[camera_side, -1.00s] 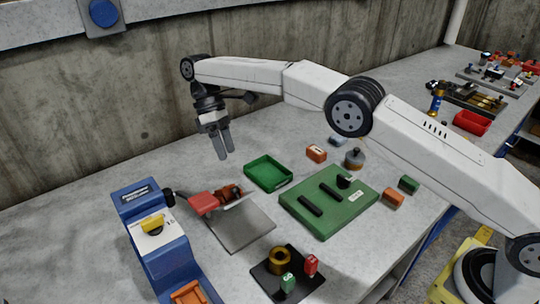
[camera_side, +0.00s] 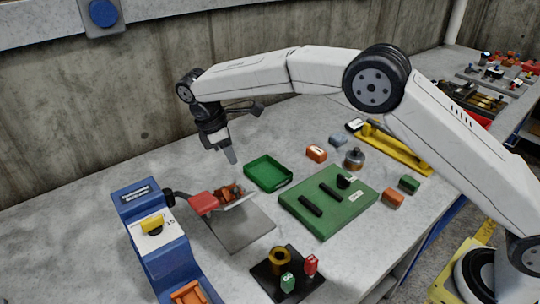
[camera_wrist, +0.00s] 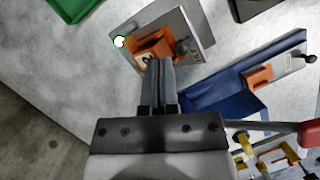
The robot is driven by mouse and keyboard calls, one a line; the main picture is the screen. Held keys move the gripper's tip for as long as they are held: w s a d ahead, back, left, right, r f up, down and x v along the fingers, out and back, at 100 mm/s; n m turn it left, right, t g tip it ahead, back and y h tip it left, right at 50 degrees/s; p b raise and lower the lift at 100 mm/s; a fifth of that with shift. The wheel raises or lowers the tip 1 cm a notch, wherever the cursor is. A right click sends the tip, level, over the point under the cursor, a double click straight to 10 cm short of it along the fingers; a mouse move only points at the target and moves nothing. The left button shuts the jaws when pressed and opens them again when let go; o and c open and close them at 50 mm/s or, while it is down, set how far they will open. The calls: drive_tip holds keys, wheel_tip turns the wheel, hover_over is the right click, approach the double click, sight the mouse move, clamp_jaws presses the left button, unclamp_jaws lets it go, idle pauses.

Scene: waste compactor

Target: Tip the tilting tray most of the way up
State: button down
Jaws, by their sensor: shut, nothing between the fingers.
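The tilting tray (camera_side: 240,200) is a small pale metal tray beside a red block (camera_side: 203,204), above a grey base plate (camera_side: 240,228). It looks slightly tilted and carries orange-brown pieces (camera_side: 225,194). In the wrist view the tray (camera_wrist: 186,24) lies beyond my fingertips, with the orange pieces (camera_wrist: 152,47) near them and a white knob (camera_wrist: 119,41) at its left edge. My gripper (camera_side: 232,160) is shut and empty, pointing down above and behind the tray. It looks apart from the tray in the side view. In the wrist view my fingers (camera_wrist: 160,64) hide part of the tray.
A blue machine (camera_side: 160,240) stands left of the tray. A green bin (camera_side: 268,172) and a green board (camera_side: 325,205) with black bars lie to the right. A black plate (camera_side: 268,287) with coloured pieces is in front. The table between wall and tray is clear.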

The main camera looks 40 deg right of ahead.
drive_tip(key=s+n+t, duration=0.1)
drive_tip(key=n, duration=0.2)
drive_tip(key=s+n+t+h, duration=0.1)
drive_tip(key=n+t, duration=0.1)
drive_tip(key=n, duration=0.1)
drive_tip(key=s+f+n+t, duration=0.1)
drive_tip(key=n+t, duration=0.1)
drive_tip(key=n, duration=0.1)
drive_tip(key=shift+d+f+h, duration=0.1)
drive_tip(key=shift+d+h, duration=0.2)
drive_tip(key=s+a+f+n+t+y, duration=0.1)
drive_tip(key=s+n+y, duration=0.1)
drive_tip(key=s+n, duration=0.4)
drive_tip(key=s+a+f+n+t+y, duration=0.1)
drive_tip(key=s+a+n+t+y, duration=0.1)
drive_tip(key=s+n, duration=0.4)
drive_tip(key=shift+f+n+y, duration=0.3)
drive_tip(key=shift+f+n, duration=0.1)
drive_tip(key=shift+n, duration=0.5)
drive_tip(key=shift+a, duration=0.1)
hover_over(250, 241)
drive_tip(key=shift+f, duration=4.3)
drive_tip(key=shift+w+r, duration=1.35)
drive_tip(key=shift+r, duration=0.15)
